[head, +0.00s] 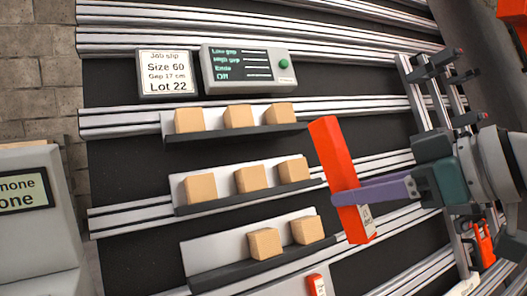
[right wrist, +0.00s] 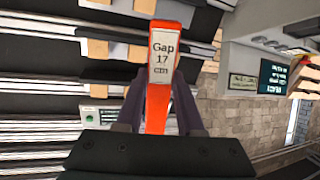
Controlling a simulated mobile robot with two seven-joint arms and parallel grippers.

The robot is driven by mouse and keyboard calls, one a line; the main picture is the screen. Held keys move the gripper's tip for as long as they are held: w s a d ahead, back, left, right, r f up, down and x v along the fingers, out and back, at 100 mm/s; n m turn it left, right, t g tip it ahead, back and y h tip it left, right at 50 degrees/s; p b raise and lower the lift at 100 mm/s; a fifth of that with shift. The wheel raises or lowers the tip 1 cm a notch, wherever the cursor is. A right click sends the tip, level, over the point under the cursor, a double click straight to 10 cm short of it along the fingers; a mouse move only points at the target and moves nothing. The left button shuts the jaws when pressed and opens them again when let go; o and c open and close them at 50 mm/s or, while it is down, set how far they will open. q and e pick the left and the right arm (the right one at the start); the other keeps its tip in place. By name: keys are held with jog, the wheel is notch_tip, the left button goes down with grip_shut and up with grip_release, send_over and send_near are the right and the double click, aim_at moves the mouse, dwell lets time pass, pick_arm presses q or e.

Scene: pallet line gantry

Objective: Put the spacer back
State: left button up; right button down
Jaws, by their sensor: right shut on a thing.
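The spacer (head: 334,150) is a long orange-red bar with a white label. My right gripper (head: 345,193) is shut on it below its middle and holds it tilted in front of the shelves, its top leaning left. In the right wrist view the spacer (right wrist: 160,95) stands between the two purple fingers, and its label reads "Gap 17 cm". A metal rack (head: 430,100) with dark pegs stands at the right, partly hidden by my right arm. A smaller orange piece (head: 483,245) shows at its lower part. My left gripper is not in view.
Three ledges (head: 240,134) carry tan blocks (head: 238,116) on the dark panel with pale rails. A job slip (head: 166,72) reads "Size 60, Gap 17 cm, Lot 22". A grey control box (head: 248,68) sits beside it. Another labelled orange piece (head: 317,285) is at the bottom edge.

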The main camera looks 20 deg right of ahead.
notch_tip(320, 180, down, 39)
jog(key=a+m+h+b, duration=0.1)
jog(key=m+h+b, duration=0.2)
jog(key=b, duration=1.5)
jog(key=shift+a+r+t+h+b, duration=0.15)
jog(key=shift+a+t+h+b, duration=0.15)
jog(key=shift+t, duration=0.1)
jog(key=shift+s, duration=0.15)
